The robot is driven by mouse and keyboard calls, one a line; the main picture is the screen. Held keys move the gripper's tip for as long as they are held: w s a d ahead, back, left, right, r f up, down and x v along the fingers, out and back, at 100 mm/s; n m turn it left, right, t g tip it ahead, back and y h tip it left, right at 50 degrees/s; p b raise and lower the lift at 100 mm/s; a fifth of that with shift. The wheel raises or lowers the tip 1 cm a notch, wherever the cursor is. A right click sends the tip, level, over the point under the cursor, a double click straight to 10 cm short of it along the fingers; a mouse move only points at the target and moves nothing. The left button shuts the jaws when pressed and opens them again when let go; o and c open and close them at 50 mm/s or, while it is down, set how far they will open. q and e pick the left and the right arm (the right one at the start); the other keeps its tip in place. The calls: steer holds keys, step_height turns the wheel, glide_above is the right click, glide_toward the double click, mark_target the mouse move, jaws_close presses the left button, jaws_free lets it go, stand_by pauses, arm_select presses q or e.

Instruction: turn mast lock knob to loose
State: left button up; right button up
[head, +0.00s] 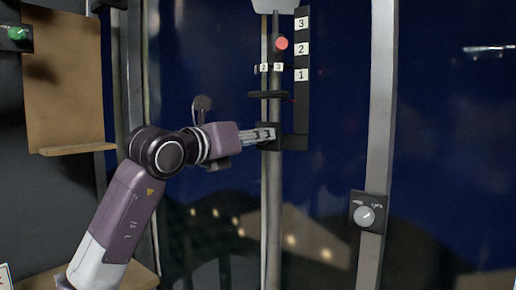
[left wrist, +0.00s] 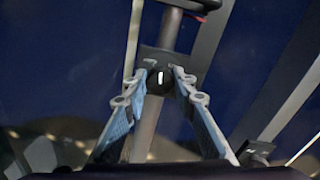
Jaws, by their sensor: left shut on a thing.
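The mast lock knob (left wrist: 161,78) is a small dark knob with a white mark, on a dark block (head: 294,142) around the grey mast pole (head: 273,210). In the left wrist view its white mark stands close to upright. My left gripper (head: 268,134) reaches in from the left, level with the block. In the left wrist view the fingertips of the left gripper (left wrist: 163,76) lie on both sides of the knob, shut on it. In the head view the fingers mostly hide the knob. My right gripper is in neither view.
A black scale strip (head: 302,95) marked 3, 2, 1 rises from the block, near a red ball (head: 281,43). A grey knob (head: 364,216) sits on a plate on the right post (head: 378,120).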

arm_select(q)
steer(key=shift+n+b, duration=1.5)
steer(key=shift+n, duration=1.9)
steer(key=o, duration=1.1)
steer(key=shift+a, duration=0.1)
steer(key=shift+o, duration=0.3)
steer(key=v, duration=1.2)
steer(key=shift+f, duration=0.1)
